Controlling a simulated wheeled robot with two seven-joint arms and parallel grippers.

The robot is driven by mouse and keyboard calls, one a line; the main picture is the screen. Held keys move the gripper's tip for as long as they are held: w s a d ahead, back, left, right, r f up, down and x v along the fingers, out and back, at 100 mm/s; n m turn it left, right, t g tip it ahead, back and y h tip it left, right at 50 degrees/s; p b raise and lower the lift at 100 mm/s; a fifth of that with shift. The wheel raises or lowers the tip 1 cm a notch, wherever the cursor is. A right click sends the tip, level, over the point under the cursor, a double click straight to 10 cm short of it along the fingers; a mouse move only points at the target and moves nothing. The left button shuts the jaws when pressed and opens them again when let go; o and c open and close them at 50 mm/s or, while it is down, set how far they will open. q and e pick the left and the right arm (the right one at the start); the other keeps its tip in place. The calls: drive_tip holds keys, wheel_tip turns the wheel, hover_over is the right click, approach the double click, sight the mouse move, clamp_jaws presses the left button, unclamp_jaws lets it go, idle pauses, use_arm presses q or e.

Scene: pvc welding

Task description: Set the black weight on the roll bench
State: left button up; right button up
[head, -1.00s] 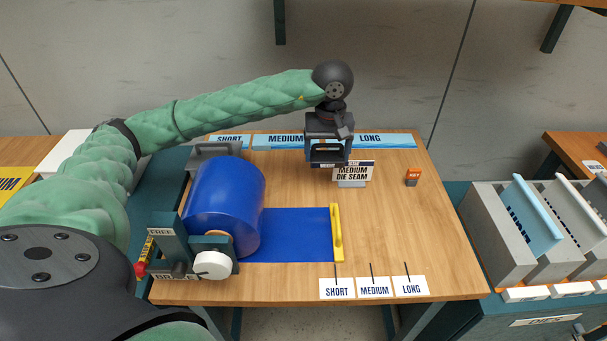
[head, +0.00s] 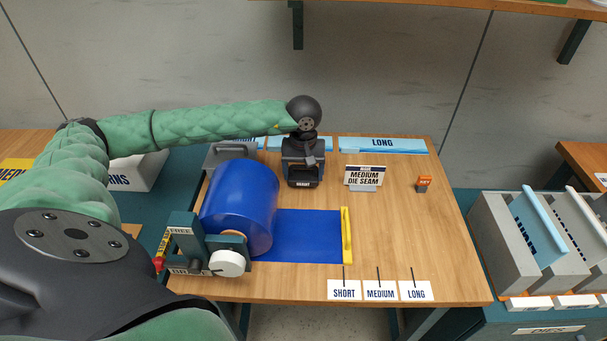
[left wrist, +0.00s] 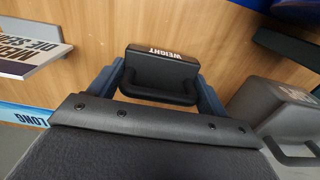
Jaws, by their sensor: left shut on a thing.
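The black weight (head: 304,183), with a white WEIGHT label, is between the fingers of my left gripper (head: 302,178). In the left wrist view the weight (left wrist: 158,72) sits between the two blue-grey fingers (left wrist: 160,84), its handle towards the palm. In the head view it is over the back of the wooden roll bench (head: 400,215), behind the blue sheet and right of the blue roll (head: 238,208). Whether its underside touches the bench top is hard to tell. My right gripper is not in view.
A MEDIUM DIE SEAM sign (head: 363,177) stands right of the weight, and an orange block (head: 424,184) farther right. A grey handled case (head: 230,153) is behind the roll. A yellow bar (head: 346,235) lies at the sheet's end.

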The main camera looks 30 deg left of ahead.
use_arm(q)
drive_tip(key=shift+f, duration=0.95)
drive_tip(key=o, duration=1.7)
drive_tip(key=shift+c, duration=0.2)
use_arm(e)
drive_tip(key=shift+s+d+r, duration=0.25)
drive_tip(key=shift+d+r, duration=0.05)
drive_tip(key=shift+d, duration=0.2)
use_arm(q)
wheel_tip(320, 180, up, 11)
drive_tip(key=b, duration=0.2)
drive_tip(key=shift+b, duration=0.4)
drive_tip(key=shift+r, duration=0.6)
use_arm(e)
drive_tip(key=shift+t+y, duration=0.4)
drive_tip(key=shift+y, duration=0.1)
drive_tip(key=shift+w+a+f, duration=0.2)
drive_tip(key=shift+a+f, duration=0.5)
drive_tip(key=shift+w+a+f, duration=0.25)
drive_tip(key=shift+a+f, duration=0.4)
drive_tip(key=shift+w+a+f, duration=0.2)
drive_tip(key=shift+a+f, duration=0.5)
